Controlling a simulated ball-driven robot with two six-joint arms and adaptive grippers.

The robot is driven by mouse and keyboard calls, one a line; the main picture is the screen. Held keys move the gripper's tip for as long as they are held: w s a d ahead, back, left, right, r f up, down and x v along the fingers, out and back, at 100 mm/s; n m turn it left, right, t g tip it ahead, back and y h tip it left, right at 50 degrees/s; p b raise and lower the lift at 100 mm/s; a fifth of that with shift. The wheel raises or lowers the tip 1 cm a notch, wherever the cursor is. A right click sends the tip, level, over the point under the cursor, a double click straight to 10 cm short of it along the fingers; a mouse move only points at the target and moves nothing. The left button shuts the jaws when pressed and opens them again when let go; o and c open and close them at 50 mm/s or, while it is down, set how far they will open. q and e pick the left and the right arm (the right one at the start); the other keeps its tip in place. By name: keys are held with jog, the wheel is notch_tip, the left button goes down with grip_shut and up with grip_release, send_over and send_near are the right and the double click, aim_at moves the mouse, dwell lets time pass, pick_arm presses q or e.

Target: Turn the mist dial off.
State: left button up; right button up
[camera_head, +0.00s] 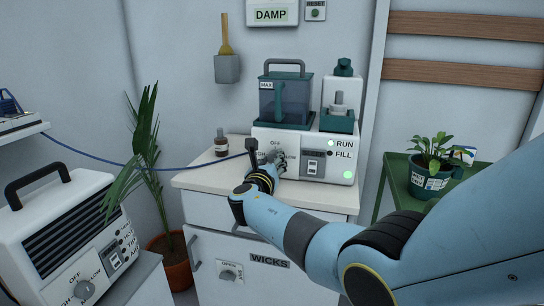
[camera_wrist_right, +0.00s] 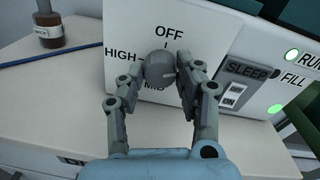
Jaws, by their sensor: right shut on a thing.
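The mist dial is a round grey knob (camera_wrist_right: 160,66) on the white front of the mister (camera_head: 262,136), which stands on the cabinet. OFF is printed above it, HIGH to its left and MID below in the right wrist view. My right gripper (camera_wrist_right: 164,75) is shut on the knob, one finger at each side. In the head view the right gripper (camera_head: 276,158) reaches the same panel and covers most of the dial. The fingers hide part of the knob, and I cannot tell for certain where its pointer stands. My left gripper is out of view.
A brown bottle (camera_head: 221,146) and blue cord (camera_head: 170,167) lie left. Another dialled machine (camera_head: 65,235) stands at lower left, a plant pot (camera_head: 430,180) at right.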

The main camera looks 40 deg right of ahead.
jog(key=n+p, duration=0.2)
jog(key=n, duration=0.4)
jog(key=shift+a+f+g, duration=0.1)
jog(key=shift+a+g, duration=0.05)
jog(key=shift+g, duration=0.15)
jog(key=n, duration=0.3)
jog(key=shift+f+n+p, duration=0.1)
jog(key=shift+n+p, duration=0.2)
jog(key=shift+p, duration=0.1)
jog(key=shift+n, duration=1.3)
jog(key=shift+f, duration=0.1)
jog(key=o, duration=1.1)
jog(key=shift+o, duration=0.2)
jog(key=v, duration=0.7)
jog(key=shift+a, duration=0.25)
